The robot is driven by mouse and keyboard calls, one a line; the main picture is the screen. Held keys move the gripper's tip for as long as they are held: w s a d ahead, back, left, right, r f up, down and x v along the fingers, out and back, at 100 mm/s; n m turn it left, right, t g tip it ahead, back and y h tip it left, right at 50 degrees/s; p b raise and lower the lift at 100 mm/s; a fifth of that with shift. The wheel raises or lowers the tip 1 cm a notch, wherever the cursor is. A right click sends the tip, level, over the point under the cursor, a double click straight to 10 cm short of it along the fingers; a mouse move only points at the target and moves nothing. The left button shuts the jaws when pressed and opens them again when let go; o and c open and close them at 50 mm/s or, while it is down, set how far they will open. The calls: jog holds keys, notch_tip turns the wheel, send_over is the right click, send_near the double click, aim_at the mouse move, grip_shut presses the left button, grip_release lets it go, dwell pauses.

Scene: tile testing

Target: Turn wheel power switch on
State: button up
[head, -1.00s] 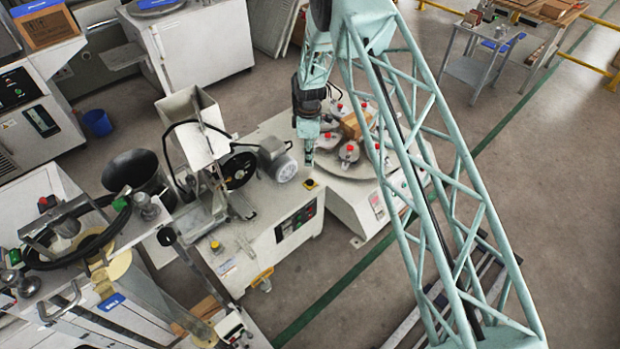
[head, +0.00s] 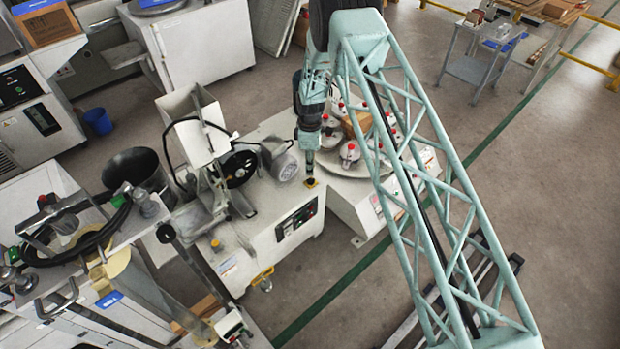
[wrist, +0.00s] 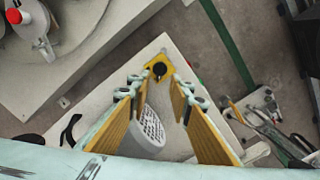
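A black rotary switch on a yellow square plate (head: 310,183) sits on top of the white machine's cabinet, near its corner. The switch also shows in the wrist view (wrist: 159,69), just beyond the fingertips. My gripper (head: 310,174) points down at it from above in the head view. In the wrist view my gripper (wrist: 158,88) is open and empty, its two yellow-padded fingers spread on either side of the line to the switch. I cannot tell the exact gap to the switch or its on/off setting.
A grey motor (head: 286,166) stands just left of the switch; it shows between the fingers in the wrist view (wrist: 150,128). A round table (head: 342,168) with several red-topped weights is close on the right. A control panel (head: 297,219) is on the cabinet front.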

aim_at(310, 179)
jog(key=shift+f+b, duration=0.4)
jog(key=shift+f, duration=3.15)
grip_shut()
